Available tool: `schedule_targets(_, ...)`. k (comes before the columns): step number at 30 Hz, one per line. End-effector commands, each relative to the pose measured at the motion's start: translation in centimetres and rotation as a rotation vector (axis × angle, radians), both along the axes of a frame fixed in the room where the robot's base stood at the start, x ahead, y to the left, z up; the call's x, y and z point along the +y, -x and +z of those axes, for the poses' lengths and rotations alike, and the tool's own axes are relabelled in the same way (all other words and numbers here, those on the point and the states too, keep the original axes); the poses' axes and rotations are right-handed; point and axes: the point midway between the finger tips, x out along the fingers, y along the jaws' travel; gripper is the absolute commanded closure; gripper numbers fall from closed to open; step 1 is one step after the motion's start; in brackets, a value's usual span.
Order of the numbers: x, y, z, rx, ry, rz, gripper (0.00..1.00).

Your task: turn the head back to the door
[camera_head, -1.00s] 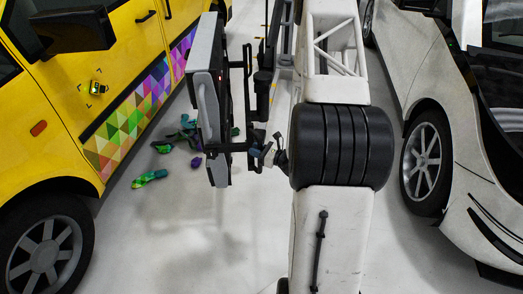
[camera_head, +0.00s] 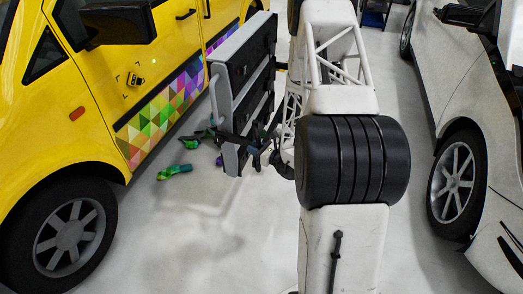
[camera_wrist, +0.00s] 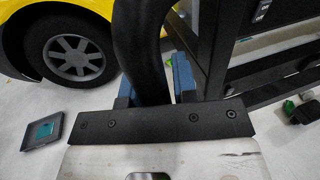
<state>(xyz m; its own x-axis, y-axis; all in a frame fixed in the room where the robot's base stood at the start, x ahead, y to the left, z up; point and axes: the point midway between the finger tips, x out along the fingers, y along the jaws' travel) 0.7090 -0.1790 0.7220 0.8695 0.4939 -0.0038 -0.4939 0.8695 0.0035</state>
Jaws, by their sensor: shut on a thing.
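The head is a large upright panel (camera_head: 241,62) with a pale grey edge, a long grey handle on its left and a dark ribbed side facing right. It hangs beside the yellow van's door (camera_head: 145,65), which carries a coloured triangle pattern, and stands apart from it at an angle. My gripper (camera_head: 262,152) is at the panel's lower right, largely hidden by dark brackets. In the wrist view my gripper (camera_wrist: 153,78) has its blue fingers on either side of a thick black bar (camera_wrist: 144,40) and is shut on it. The bar appears to belong to the head.
A white car (camera_head: 460,150) stands on the right, with my arm between it and the van. Colourful scraps (camera_head: 175,172) lie on the floor below the door. A dark tray with a teal piece (camera_wrist: 42,130) lies on the floor in the wrist view. Open floor is in front.

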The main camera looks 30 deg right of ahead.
Motion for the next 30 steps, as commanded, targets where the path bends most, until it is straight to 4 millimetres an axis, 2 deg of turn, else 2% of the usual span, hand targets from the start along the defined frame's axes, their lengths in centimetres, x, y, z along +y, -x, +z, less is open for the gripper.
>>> schedule_targets(1, -0.5, -0.9, 0.7, -0.015, 0.006, -0.008, 1.0)
schedule_targets(10, -0.6, -1.0, 0.8, -0.019, 0.007, -0.01, 1.0)
schedule_targets(11, -0.6, -1.0, 0.8, -0.019, 0.007, -0.01, 0.7)
schedule_targets(15, -0.5, -0.9, 0.7, -0.015, 0.005, -0.008, 0.52)
schedule_targets(30, -0.8, 0.4, 0.3, -0.007, 0.003, -0.006, 0.52)
